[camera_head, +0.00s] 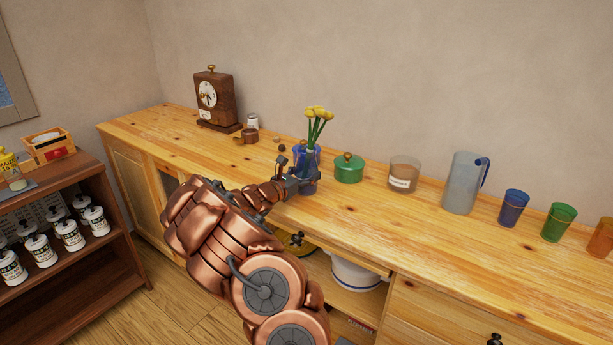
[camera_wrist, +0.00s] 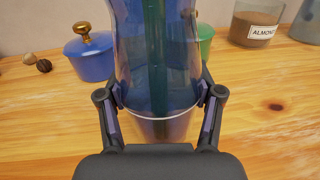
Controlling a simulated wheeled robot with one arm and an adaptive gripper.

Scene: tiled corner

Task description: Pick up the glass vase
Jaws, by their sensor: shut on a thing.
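The glass vase is clear blue, with green stems and yellow flowers. In the head view the vase (camera_head: 311,161) stands upright on the wooden sideboard's top, partly hidden by my gripper (camera_head: 300,184). In the wrist view the vase (camera_wrist: 157,60) fills the middle, and my gripper (camera_wrist: 160,108) has one finger on each side of its lower part, shut on it. I cannot tell whether its base touches the wood.
A blue lidded pot (camera_wrist: 91,57) is close behind the vase on its left, and a green lidded pot (camera_head: 349,170) is to its right. An almond jar (camera_head: 404,176), a pitcher (camera_head: 461,184) and coloured cups stand further right. A clock (camera_head: 213,99) stands at the back left.

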